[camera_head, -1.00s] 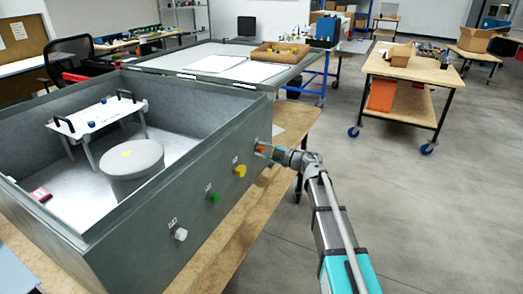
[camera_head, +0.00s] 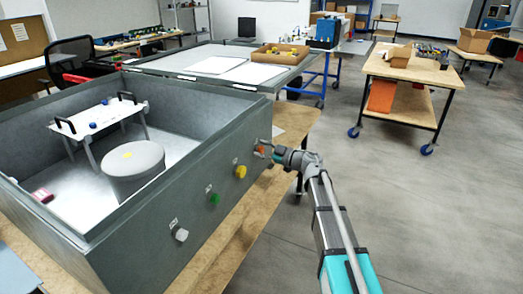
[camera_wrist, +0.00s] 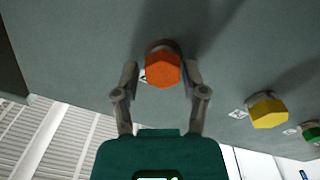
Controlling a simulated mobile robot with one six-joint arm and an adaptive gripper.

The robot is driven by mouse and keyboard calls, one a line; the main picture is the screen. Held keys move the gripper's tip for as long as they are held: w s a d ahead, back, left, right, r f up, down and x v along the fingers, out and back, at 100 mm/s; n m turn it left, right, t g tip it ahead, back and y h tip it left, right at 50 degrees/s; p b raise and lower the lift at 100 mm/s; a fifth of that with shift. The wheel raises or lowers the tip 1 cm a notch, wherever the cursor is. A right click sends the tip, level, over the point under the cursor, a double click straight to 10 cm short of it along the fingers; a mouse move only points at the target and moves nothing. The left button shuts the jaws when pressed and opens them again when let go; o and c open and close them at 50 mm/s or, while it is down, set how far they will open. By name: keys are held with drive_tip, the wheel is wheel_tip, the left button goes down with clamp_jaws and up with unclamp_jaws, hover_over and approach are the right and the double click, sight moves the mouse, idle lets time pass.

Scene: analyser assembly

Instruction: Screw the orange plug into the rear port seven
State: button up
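The orange hexagonal plug (camera_head: 259,150) sits at the far end of the row on the grey box's (camera_head: 190,205) outer side wall. In the wrist view the plug (camera_wrist: 163,70) sits in front of a dark round port, which it mostly hides; how deep it is seated I cannot tell. My gripper (camera_wrist: 160,75) is open, with one finger on each side of the plug and gaps between. In the head view my gripper (camera_head: 270,148) is close to the wall at the plug.
A yellow plug (camera_head: 240,171), a green plug (camera_head: 214,198) and a white plug (camera_head: 181,234) stick out along the same wall. The box rests on a wooden table (camera_head: 235,245). Open floor lies to the right. Inside the box stand a grey cylinder (camera_head: 133,172) and a white rack (camera_head: 98,116).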

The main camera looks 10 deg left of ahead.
drive_tip(key=shift+f, duration=0.1)
idle(0.3)
drive_tip(key=shift+n, duration=0.7)
drive_tip(key=n, duration=0.4)
drive_tip(key=shift+f+n+b, duration=0.15)
drive_tip(key=shift+n+b, duration=0.15)
drive_tip(key=shift+b, duration=0.05)
drive_tip(key=n, duration=0.6)
drive_tip(key=shift+s+f+n+g, duration=0.1)
drive_tip(key=shift+f+n+g, duration=0.05)
drive_tip(key=shift+n+g, duration=0.15)
drive_tip(key=n, duration=0.6)
drive_tip(key=shift+a+f+y+b, duration=0.1)
drive_tip(key=shift+f+y+b, duration=0.05)
drive_tip(key=shift+y+b, duration=0.15)
drive_tip(key=n, duration=0.6)
drive_tip(key=shift+s+f+g, duration=0.1)
drive_tip(key=shift+f+g, duration=0.05)
drive_tip(key=shift+g, duration=0.15)
clamp_jaws()
